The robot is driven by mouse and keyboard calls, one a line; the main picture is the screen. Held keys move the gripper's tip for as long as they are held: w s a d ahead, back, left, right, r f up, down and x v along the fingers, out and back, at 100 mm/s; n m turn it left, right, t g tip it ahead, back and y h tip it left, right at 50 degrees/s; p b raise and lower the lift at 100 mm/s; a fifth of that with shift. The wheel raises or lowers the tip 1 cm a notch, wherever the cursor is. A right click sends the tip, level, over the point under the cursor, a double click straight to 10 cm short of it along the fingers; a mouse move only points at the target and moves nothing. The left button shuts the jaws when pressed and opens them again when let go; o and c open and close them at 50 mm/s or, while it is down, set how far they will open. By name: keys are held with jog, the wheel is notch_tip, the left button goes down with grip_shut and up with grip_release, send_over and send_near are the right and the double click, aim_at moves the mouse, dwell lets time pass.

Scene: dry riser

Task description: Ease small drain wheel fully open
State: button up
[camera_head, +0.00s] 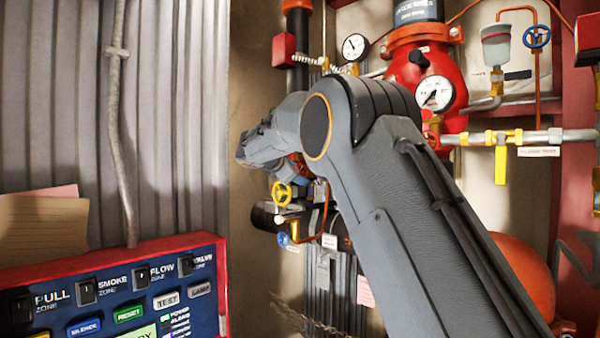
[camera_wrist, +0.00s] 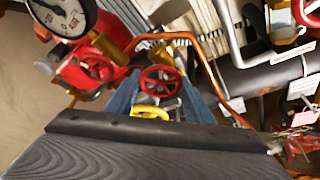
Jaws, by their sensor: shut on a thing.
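A small red handwheel (camera_wrist: 160,82) shows in the wrist view at the tips of my gripper (camera_wrist: 163,88). Its blue-grey fingers stand on either side of the wheel and close in on it. A yellow curved part (camera_wrist: 150,112) shows nearer the camera, between the fingers; its lower part is hidden by the dark gripper body. In the head view my gripper (camera_head: 272,166) is at the valve pipes, mostly hidden behind my arm, with only a bit of red showing beside it. How far the wheel is turned cannot be told.
A yellow wheel (camera_head: 283,193) and a blue wheel (camera_head: 284,240) sit just below my gripper. Another red wheel (camera_wrist: 97,68) and a copper pipe (camera_wrist: 205,62) are close by. A pressure gauge (camera_head: 355,47) stands above. A red-framed alarm panel (camera_head: 120,290) is at lower left.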

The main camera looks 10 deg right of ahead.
jog(key=shift+r, duration=0.2)
jog(key=o, duration=1)
jog(key=shift+o, duration=0.2)
jog(key=b+v, duration=0.3)
jog(key=v, duration=0.4)
jog(key=shift+s+a+b, duration=0.25)
jog(key=shift+s+b, duration=0.05)
jog(key=shift+b, duration=0.1)
